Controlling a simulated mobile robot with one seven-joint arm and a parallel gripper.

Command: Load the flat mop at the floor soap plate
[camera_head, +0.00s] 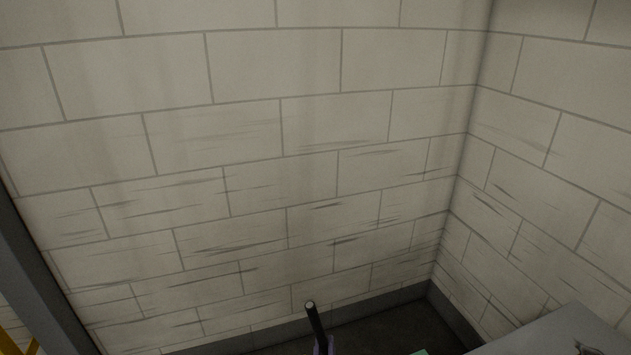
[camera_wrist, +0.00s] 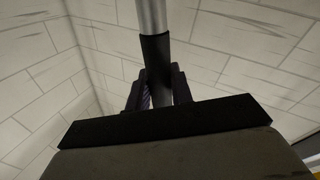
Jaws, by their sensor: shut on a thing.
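The flat mop shows only as its handle (camera_head: 317,323), a thin black rod with a pale round end. It rises, slightly tilted, from the bottom edge of the head view. In the wrist view the handle (camera_wrist: 156,55) has a black grip section and a silver shaft above it. My gripper (camera_wrist: 159,85) is shut on the black section, with a dark finger on each side. The mop's head is out of view in both pictures. I cannot make out the floor soap plate in either view.
A pale block wall (camera_head: 260,170) fills most of the head view and meets another wall at a corner on the right. Dark floor (camera_head: 385,325) shows below. A grey surface (camera_head: 560,335) is at bottom right, a dark post (camera_head: 35,270) at left.

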